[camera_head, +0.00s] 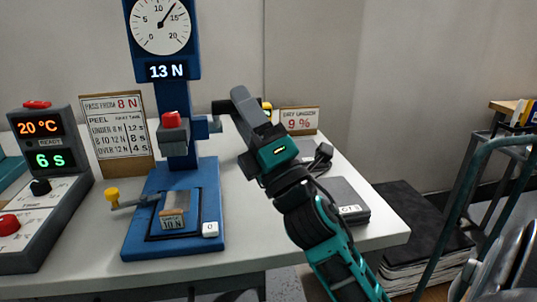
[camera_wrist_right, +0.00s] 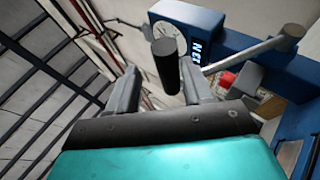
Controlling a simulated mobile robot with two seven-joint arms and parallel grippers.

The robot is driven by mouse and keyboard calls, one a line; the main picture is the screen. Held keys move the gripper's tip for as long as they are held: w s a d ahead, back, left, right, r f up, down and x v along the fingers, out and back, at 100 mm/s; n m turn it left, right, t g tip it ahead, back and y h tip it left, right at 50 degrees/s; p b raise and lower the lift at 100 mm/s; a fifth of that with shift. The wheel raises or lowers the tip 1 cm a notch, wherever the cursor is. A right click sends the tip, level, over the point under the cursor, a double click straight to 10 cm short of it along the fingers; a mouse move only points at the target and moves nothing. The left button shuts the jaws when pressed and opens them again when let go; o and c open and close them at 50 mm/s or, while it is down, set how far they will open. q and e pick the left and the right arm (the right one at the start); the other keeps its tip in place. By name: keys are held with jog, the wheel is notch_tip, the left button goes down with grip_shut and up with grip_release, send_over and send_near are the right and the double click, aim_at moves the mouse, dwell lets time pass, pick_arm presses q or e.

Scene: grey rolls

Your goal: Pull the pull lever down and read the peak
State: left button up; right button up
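The blue peel tester (camera_head: 180,225) stands on the table with a round dial (camera_head: 160,25) on top. The dial's needle points up and right, between 10 and 15. The display (camera_head: 167,71) below it reads 13 N. The pull lever (camera_head: 221,107) sticks out at the tester's right side. In the right wrist view its dark round grip (camera_wrist_right: 167,66) stands between my spread fingers, on a grey rod running right. My right gripper (camera_head: 237,118) is open at the lever; whether a finger touches the grip I cannot tell. My left gripper is not in view.
A control box (camera_head: 40,190) at left shows 20 °C and 6 s. A framed sign (camera_head: 118,135) stands behind it, reading pass from 8 N. A yellow-knobbed clamp handle (camera_head: 112,195) juts left from the tester base. A dark flat device (camera_head: 345,200) and a small sign (camera_head: 299,120) are right.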

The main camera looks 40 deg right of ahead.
pick_arm(q)
jog(key=b, duration=0.1)
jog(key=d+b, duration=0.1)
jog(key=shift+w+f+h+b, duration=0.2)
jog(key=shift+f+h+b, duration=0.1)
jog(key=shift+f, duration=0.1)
pick_arm(e)
jog(key=v, duration=1)
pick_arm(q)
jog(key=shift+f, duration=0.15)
